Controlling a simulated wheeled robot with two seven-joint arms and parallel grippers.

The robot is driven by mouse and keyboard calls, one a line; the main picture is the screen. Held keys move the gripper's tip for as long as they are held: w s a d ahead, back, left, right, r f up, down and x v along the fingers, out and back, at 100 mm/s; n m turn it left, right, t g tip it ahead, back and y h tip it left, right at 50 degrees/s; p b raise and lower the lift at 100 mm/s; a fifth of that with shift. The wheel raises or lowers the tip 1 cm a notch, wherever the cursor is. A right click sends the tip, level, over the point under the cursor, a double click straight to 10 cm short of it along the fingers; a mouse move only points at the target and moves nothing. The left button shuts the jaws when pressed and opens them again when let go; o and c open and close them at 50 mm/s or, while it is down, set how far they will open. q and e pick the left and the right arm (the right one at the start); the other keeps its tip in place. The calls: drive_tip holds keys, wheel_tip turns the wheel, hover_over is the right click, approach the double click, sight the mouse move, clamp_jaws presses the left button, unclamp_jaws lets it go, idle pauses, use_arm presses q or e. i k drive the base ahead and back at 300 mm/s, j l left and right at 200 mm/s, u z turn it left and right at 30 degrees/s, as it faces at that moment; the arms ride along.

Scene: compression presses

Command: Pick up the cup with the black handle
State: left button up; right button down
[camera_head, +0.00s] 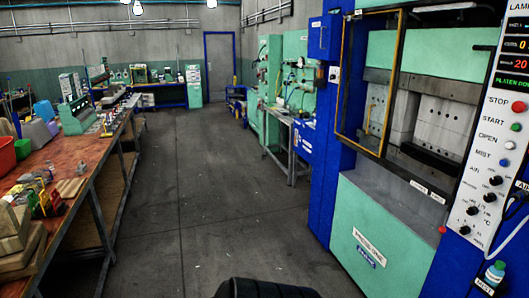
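I cannot make out a cup with a black handle in the head view. A long wooden workbench (88,158) on the left carries many small items, several too small or blurred to identify. Neither of my grippers shows in this view.
A large green and blue press (375,240) stands on the right, with a control panel (490,150) and a small bottle (494,272). Wooden blocks (20,235) and a red bin (5,155) sit on the bench. The grey floor aisle (205,190) is clear towards a door (220,66).

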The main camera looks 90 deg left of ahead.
sight(19, 194)
drive_tip(key=u, duration=4.4)
